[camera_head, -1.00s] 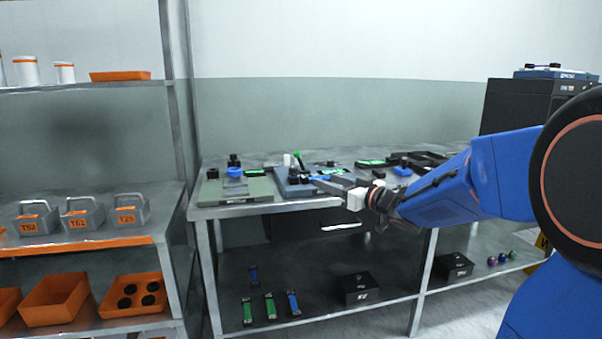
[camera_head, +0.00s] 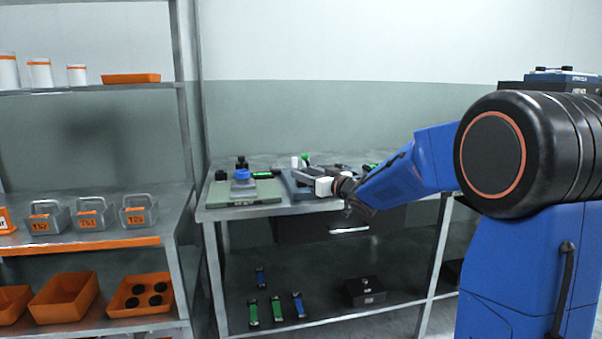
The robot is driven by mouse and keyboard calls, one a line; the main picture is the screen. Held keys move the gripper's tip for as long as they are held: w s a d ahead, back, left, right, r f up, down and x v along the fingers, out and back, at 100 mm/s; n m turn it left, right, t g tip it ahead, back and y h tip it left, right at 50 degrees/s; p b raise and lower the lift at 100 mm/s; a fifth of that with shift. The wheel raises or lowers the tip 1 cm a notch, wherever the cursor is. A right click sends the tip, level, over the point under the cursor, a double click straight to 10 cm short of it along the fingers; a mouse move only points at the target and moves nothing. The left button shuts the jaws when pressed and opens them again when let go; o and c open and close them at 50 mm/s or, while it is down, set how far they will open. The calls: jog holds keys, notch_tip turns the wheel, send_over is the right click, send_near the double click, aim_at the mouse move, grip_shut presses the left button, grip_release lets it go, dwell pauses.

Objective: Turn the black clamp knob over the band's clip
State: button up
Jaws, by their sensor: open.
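A green-grey fixture plate (camera_head: 262,193) lies on the left part of the steel table. On it stand a taller black knob (camera_head: 241,161), a small black knob (camera_head: 221,175) and a blue round piece (camera_head: 241,175) on a grey block. I cannot tell which knob is the clamp knob, and the band and its clip are too small to make out. My gripper (camera_head: 297,175) is open, to the right of these parts and over a blue-grey fixture (camera_head: 290,186). It hides much of that fixture. A green-topped part (camera_head: 305,157) shows behind the gripper.
The steel table (camera_head: 212,213) has a drawer and a lower shelf with several green and blue bands (camera_head: 277,308) and a black box (camera_head: 365,291).

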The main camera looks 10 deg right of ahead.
jog(key=shift+x, duration=1.35)
jog(key=c, duration=1)
jog(key=shift+c, duration=0.2)
